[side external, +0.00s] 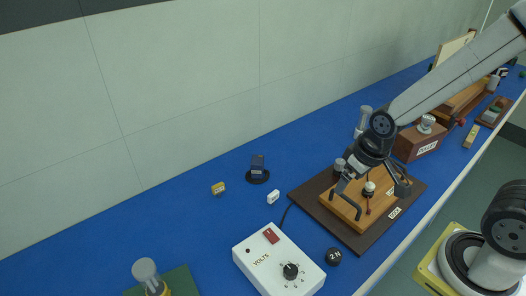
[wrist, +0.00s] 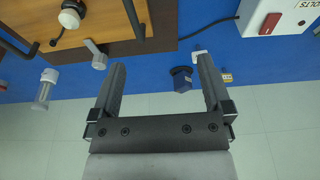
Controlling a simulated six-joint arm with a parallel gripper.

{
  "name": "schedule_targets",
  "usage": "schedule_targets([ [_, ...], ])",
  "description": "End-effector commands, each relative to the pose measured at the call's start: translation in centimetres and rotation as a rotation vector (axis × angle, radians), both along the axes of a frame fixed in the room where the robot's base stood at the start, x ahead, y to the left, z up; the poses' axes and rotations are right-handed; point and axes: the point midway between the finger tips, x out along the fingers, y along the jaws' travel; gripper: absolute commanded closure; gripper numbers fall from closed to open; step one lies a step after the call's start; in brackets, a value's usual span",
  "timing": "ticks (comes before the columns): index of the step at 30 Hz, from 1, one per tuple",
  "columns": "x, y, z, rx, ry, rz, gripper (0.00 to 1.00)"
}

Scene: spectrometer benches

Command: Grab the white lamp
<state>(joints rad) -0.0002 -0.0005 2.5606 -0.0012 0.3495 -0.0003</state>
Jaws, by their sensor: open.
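A white round lamp (side external: 369,187) on a dark base stands on a wooden board (side external: 345,207). In the side view it shows just below my gripper (side external: 372,184). In the wrist view the lamp (wrist: 70,17) is at the upper left, outside the space between my open fingers (wrist: 162,65). My gripper is open and empty. I see no contact between it and the lamp. Another pale lamp-like knob (side external: 427,121) is on a brown box (side external: 418,144) farther back.
The board lies on a dark brown base (side external: 312,192). A white VOLTS box (side external: 258,262), a black knob (side external: 334,256), a dark blue block (side external: 257,168), a yellow block (side external: 218,188) and a small white block (side external: 273,197) are nearby. Blue bench (side external: 150,225) is free at left; a wall runs behind.

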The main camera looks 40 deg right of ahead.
Motion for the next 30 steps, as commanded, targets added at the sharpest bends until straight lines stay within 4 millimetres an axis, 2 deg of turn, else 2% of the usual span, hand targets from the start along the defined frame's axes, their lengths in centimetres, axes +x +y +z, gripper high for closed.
schedule_targets([
  [21, 0.2, -0.1, 0.0, 0.001, 0.000, -0.005, 0.00],
  [26, 1.5, -0.8, 0.2, 0.001, -0.002, -0.033, 0.00],
  [30, 4.0, -2.3, 0.6, 0.002, -0.006, -0.089, 0.00],
])
